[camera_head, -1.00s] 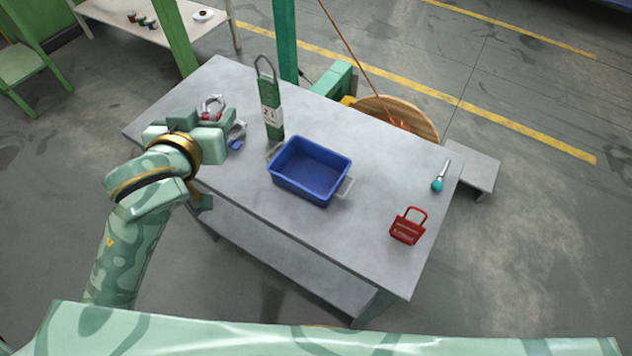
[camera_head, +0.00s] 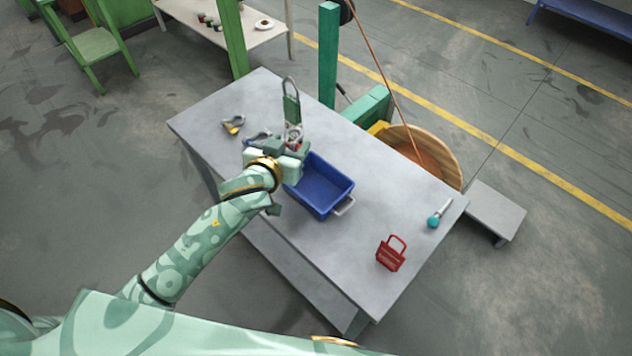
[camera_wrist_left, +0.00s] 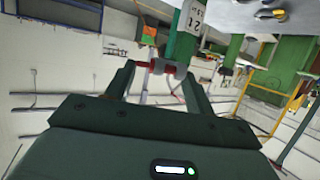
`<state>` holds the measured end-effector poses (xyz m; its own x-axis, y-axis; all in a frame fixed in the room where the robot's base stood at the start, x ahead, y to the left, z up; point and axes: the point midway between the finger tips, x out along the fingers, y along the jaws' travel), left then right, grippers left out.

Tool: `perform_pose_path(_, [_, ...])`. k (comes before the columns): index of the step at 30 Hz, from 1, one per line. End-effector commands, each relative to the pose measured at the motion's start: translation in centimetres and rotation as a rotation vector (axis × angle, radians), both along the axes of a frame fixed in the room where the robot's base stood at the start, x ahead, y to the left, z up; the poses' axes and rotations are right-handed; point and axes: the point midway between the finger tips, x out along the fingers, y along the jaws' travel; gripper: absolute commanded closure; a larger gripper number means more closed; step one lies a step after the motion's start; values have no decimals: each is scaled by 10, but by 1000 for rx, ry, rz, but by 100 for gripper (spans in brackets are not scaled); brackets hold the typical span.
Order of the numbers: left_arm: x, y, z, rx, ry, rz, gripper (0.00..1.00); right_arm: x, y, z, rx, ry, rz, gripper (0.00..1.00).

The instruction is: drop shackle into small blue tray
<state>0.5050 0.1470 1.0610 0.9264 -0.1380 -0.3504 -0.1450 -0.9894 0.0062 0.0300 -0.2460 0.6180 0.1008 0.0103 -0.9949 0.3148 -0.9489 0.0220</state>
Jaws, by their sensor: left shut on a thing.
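My left gripper (camera_head: 291,143) is shut on a grey shackle with a red pin (camera_head: 295,131). It holds the shackle above the table at the far left end of the small blue tray (camera_head: 335,206). In the left wrist view the shackle's red pin (camera_wrist_left: 155,66) sits between the two fingers. The tray's inside looks empty where it shows; my gripper and wrist hide its far left corner. My right gripper is not in view.
Behind my gripper stands a green tag-like thing with a loop (camera_head: 291,107). Shackles with yellow (camera_head: 232,124) and blue (camera_head: 257,138) pins lie left. A red hasp-like item (camera_head: 391,254) and a teal-ended tool (camera_head: 438,214) lie right. The grey table (camera_head: 350,255) is clear between.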

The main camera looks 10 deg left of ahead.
Motion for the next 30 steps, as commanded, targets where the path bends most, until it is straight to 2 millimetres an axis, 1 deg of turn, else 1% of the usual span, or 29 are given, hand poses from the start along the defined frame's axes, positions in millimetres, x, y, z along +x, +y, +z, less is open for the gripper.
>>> perform_pose_path(1, [3,-5,-5,5,1,-20,74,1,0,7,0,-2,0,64])
perform_pose_path(7, [7,-25,-46,11,4,-127,74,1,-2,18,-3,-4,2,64])
perform_pose_path(9, [6,-29,-55,10,3,-153,74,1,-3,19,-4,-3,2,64])
perform_pose_path(13, [6,-32,-66,10,3,-177,74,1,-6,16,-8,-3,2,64])
perform_pose_path(17, [6,-33,-76,9,3,-178,74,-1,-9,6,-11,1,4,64])
perform_pose_path(27, [5,-32,-119,10,5,-179,74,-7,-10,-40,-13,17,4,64])
perform_pose_path(30, [5,-32,-125,10,5,-179,74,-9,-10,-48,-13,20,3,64])
